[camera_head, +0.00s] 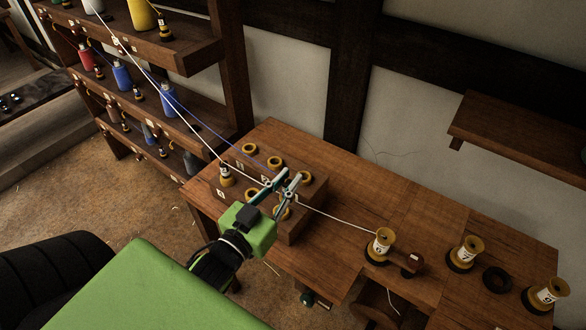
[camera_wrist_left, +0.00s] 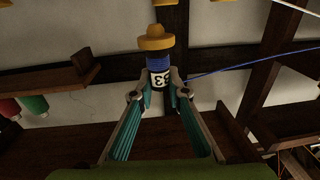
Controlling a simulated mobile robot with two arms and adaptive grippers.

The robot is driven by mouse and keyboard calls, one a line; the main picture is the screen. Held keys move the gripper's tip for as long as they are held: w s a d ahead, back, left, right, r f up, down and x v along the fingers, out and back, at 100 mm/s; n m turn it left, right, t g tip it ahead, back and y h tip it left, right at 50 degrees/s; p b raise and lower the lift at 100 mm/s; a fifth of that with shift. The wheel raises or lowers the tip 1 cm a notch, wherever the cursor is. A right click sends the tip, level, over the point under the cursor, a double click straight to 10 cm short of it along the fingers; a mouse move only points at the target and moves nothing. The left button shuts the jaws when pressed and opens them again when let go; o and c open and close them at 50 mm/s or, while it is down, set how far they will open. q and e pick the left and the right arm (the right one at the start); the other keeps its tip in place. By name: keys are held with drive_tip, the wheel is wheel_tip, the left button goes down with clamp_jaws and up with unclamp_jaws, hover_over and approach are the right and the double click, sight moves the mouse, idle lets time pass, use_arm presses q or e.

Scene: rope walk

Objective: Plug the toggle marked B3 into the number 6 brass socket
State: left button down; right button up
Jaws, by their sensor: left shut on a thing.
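My left gripper (camera_head: 292,182) is over the right part of a wooden socket block (camera_head: 312,212) on the bench. In the left wrist view, the gripper (camera_wrist_left: 160,92) is shut on the toggle (camera_wrist_left: 158,62), which has a yellow flanged end, a blue band and a white label on which a 3 can be read. A blue cord (camera_wrist_left: 235,68) runs from it to the right. In the head view the toggle is hard to make out between the fingers. Brass sockets (camera_head: 275,162) show as rings on the block. The number 6 cannot be read; fingers cover part of the block. My right gripper is out of view.
Another toggle (camera_head: 226,176) stands at the block's left end with a white cord (camera_head: 165,95). A white line runs to a numbered spool (camera_head: 382,243). More spools (camera_head: 465,253) stand on the bench (camera_head: 375,190). A shelf rack (camera_head: 180,50) of bobbins is at left.

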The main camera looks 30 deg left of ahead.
use_arm(q)
drive_tip(key=shift+a+r, duration=0.35)
drive_tip(key=shift+a, duration=0.25)
drive_tip(key=shift+a+f, duration=0.15)
drive_tip(key=shift+a, duration=0.2)
wheel_tip(320, 180, down, 6)
drive_tip(key=b, duration=0.5)
drive_tip(key=shift+a+b, duration=0.15)
drive_tip(key=shift+b, duration=0.25)
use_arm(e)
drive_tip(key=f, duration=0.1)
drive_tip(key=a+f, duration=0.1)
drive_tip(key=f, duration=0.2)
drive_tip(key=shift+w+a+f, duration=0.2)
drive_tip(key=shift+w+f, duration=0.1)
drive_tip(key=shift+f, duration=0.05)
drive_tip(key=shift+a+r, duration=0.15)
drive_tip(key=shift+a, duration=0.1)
use_arm(q)
drive_tip(key=shift+w+p, duration=0.1)
drive_tip(key=shift+p, duration=0.25)
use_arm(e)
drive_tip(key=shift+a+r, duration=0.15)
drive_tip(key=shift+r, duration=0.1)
use_arm(q)
drive_tip(key=shift+p, duration=0.35)
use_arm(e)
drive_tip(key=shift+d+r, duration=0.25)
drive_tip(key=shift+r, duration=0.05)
